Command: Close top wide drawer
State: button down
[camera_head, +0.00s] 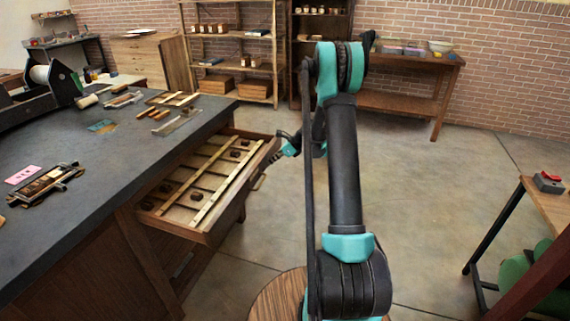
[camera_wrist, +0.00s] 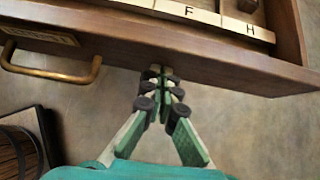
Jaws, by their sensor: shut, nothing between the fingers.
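The top wide drawer (camera_head: 229,222) stands pulled out of the dark-topped workbench in the head view. Wooden divider strips and small dark pieces lie inside it. In the wrist view its wooden front (camera_wrist: 200,52) runs across the top, with a brass handle (camera_wrist: 62,76) at the left. My gripper (camera_wrist: 160,76) is shut and empty. Its tips are at the lower edge of the drawer front, right of the handle; I cannot tell whether they touch. In the head view my gripper (camera_head: 284,142) is beside the drawer's far front corner, partly hidden by my arm.
The workbench top (camera_head: 75,215) carries type trays, tools and a press. A round wooden top (camera_head: 278,297) stands low in front of the drawer. A table (camera_head: 548,203) is at the right. Shelves (camera_head: 232,50) stand along the back wall. The floor between is clear.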

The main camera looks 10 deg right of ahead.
jog(key=w+a, duration=0.5)
jog(key=a, duration=0.3)
jog(key=w+a, duration=0.5)
jog(key=a, duration=0.4)
jog(key=w+a, duration=0.5)
jog(key=a, duration=0.4)
jog(key=shift+w+a, duration=0.15)
jog(key=shift+a, duration=0.15)
jog(key=shift+a+r, duration=0.1)
